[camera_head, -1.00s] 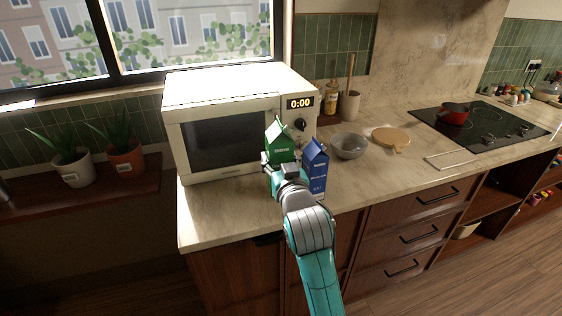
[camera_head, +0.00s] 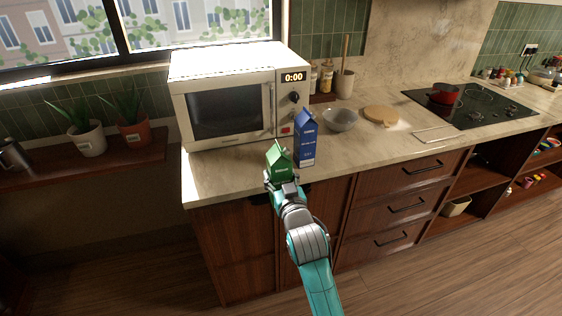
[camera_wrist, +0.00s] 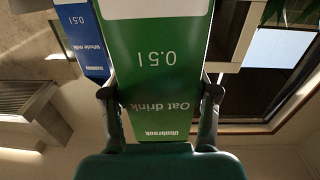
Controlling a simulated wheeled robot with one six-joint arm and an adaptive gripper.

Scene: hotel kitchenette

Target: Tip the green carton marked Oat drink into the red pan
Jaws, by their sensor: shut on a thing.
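The green carton (camera_head: 279,161) is held upright by my gripper (camera_head: 282,187) at the counter's front edge, in front of the microwave. In the wrist view the green carton (camera_wrist: 163,75) fills the middle and reads "Oat drink", upside down in the picture, with a dark finger of my gripper (camera_wrist: 160,100) on each side. My gripper is shut on it. The red pan (camera_head: 443,94) sits on the black hob far to the right, well away from my gripper.
A blue carton (camera_head: 305,139), marked "Whole milk" in the wrist view (camera_wrist: 82,38), stands close right of the green one. The microwave (camera_head: 230,95) is behind. A grey bowl (camera_head: 340,120) and a round wooden board (camera_head: 380,115) lie between the cartons and the hob (camera_head: 480,108).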

